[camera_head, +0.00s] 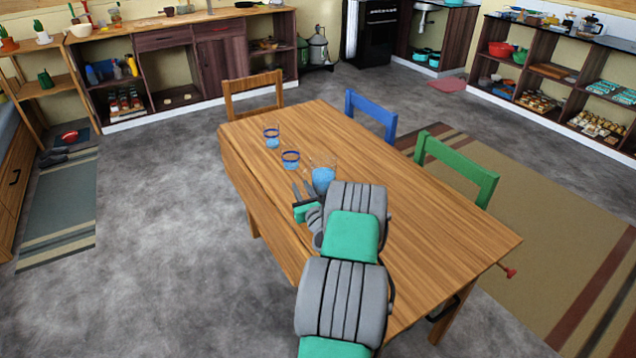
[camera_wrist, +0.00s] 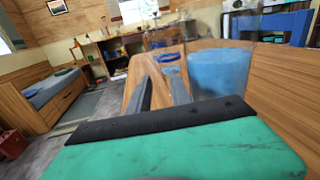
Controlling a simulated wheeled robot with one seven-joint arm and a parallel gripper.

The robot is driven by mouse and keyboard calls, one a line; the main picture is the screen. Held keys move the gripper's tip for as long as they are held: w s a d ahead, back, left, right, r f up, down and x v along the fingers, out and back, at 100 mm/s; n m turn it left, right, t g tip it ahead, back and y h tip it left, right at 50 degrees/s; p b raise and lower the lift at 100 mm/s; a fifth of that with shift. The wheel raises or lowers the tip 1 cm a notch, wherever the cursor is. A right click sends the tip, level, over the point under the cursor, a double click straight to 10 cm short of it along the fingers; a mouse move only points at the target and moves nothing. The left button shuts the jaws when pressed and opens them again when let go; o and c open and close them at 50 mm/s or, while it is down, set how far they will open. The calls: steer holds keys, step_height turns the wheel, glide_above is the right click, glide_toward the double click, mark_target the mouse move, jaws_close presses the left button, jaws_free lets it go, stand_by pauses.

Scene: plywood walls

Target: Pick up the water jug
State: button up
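The water jug (camera_head: 323,178) is clear with blue water and stands upright on the wooden table (camera_head: 440,235). My gripper (camera_head: 302,187) is just left of the jug in the head view, with its two fingers apart and nothing visible between them. In the wrist view the jug (camera_wrist: 220,75) is large and close, to the right of both fingers of my gripper (camera_wrist: 162,75). The jug is not between the fingers. My arm hides part of the jug's lower right side in the head view. I cannot tell whether gripper and jug touch.
Wooden (camera_head: 253,87), blue (camera_head: 371,112) and green (camera_head: 458,165) chairs stand around the table. The table's right part is bare. Open floor (camera_head: 165,220) lies to the left.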

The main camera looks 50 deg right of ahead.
jaws_close()
stand_by(0.9)
steer(key=shift+r, duration=0.15)
